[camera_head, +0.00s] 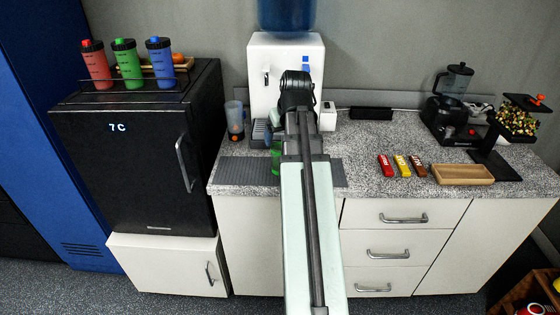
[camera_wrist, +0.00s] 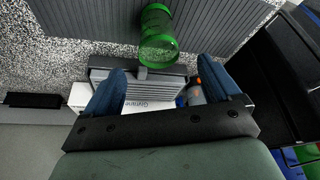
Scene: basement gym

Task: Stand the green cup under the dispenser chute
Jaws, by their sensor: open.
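The green cup (camera_head: 276,160) is on the dark ribbed mat (camera_head: 240,172), partly hidden by my arm in the camera_head view. In the camera_wrist view the see-through cup (camera_wrist: 157,40) lies just beyond my fingertips, roughly centred between them. My gripper (camera_wrist: 160,72) is open and empty, its two blue fingers wide apart. In the camera_head view my gripper is mostly hidden by my arm. The snack dispenser (camera_head: 517,121), filled with a colourful mix and topped by an orange knob, stands at the counter's right end.
A white water cooler (camera_head: 262,62) with a drip tray (camera_wrist: 140,72) stands behind the mat. The counter between is mostly clear.

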